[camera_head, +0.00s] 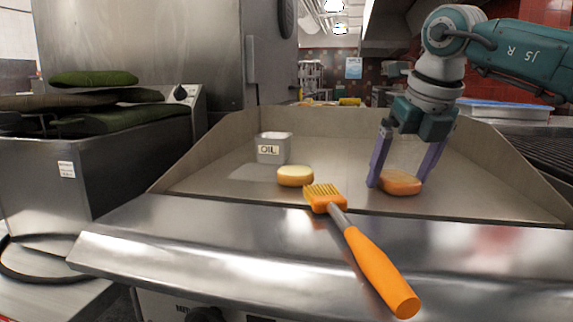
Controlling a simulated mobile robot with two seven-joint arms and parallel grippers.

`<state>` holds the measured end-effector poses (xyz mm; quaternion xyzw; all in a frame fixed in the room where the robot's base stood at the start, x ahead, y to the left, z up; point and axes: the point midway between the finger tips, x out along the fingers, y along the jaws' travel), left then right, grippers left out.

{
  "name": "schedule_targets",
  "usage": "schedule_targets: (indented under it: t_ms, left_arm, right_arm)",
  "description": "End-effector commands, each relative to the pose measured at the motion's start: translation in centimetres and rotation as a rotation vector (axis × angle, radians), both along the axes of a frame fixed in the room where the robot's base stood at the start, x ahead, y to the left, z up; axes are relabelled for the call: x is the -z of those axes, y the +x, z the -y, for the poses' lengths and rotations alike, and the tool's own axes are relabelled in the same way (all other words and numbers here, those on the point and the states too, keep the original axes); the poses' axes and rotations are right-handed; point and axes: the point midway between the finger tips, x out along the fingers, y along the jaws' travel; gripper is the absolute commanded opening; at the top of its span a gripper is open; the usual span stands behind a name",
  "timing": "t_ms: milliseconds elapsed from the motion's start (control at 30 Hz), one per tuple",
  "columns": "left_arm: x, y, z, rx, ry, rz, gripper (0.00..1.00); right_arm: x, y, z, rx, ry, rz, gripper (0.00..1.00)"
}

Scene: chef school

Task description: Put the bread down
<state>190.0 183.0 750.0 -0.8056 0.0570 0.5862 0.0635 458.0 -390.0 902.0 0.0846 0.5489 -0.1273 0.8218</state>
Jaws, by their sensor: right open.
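One piece of bread (401,183), orange-brown on top, lies on the flat griddle plate (235,186) at the right. My right gripper (396,182) is over it with its two purple fingers spread wide, one on each side of the bread. I cannot tell whether the fingers touch it. A second, paler piece of bread (295,176) lies on the griddle left of the middle, apart from the gripper. My left gripper is not in view.
An orange brush (372,265) lies across the griddle's front edge, its bristles near the paler bread. A small container marked OIL (273,148) stands behind that bread. Raised metal walls bound the griddle. A fryer (85,165) with dark green covers stands at left.

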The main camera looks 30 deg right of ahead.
Motion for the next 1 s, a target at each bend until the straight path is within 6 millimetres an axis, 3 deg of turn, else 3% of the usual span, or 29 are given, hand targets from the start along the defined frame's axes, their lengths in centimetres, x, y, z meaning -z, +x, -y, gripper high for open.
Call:
schedule_targets:
  t_ms: [267,700,1000]
  left_arm:
    - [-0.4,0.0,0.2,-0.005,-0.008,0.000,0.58]
    - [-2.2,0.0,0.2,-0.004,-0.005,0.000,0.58]
    - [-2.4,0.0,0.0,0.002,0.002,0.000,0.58]
  right_arm:
    - [-1.3,-0.2,-0.1,-0.001,-0.002,0.004,1.00]
    - [-9.8,-3.6,-1.1,-0.001,0.000,0.003,1.00]
    - [-11.5,-4.4,-1.4,0.000,0.000,0.000,1.00]
